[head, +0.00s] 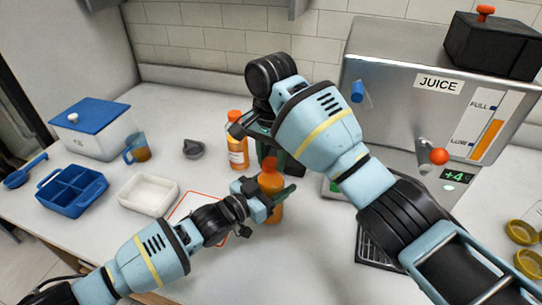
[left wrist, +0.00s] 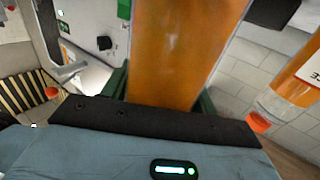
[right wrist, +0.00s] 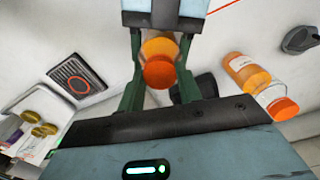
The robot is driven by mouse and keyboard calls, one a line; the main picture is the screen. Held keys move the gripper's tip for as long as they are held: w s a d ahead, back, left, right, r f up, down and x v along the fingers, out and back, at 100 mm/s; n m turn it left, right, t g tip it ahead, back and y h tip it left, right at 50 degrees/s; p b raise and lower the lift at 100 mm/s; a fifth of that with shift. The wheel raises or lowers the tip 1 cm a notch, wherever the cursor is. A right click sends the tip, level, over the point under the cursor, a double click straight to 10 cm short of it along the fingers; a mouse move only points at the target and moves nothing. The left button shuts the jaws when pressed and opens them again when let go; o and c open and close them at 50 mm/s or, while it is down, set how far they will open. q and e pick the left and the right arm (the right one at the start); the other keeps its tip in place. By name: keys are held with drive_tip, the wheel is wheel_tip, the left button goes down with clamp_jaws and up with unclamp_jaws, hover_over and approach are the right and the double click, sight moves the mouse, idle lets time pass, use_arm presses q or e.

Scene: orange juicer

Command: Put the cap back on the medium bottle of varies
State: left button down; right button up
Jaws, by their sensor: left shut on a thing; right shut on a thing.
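An orange juice bottle (head: 275,212) stands upright in the middle of the head view. My left gripper (head: 273,194) is shut around its body, which fills the middle of the left wrist view (left wrist: 180,50). An orange cap (right wrist: 159,74) is between the fingers of my right gripper (right wrist: 160,82), directly over the bottle's top (right wrist: 160,47). In the head view the cap (head: 270,164) lines up with the bottle. Whether it is seated on the neck cannot be told. My right gripper comes from above and hides part of the far side.
A second capped juice bottle (head: 237,152) stands close behind, left of my right gripper. A grey part (head: 193,149), jug (head: 137,148), white tray (head: 148,193) and blue divided tray (head: 72,190) lie left. The juice machine (head: 405,105) blocks the back right. Yellow lids (head: 521,232) lie far right.

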drive_tip(key=m, duration=0.2)
drive_tip(key=shift+m, duration=0.4)
drive_tip(key=o, duration=1.2)
drive_tip(key=shift+c, duration=0.2)
wheel_tip(320, 180, up, 12)
use_arm(q)
drive_tip(key=shift+c, duration=1.8)
unclamp_jaws()
drive_tip(key=v, duration=0.7)
drive_tip(key=shift+s+a, duration=0.25)
drive_tip(key=shift+a, duration=0.05)
use_arm(e)
drive_tip(key=shift+r, duration=0.1)
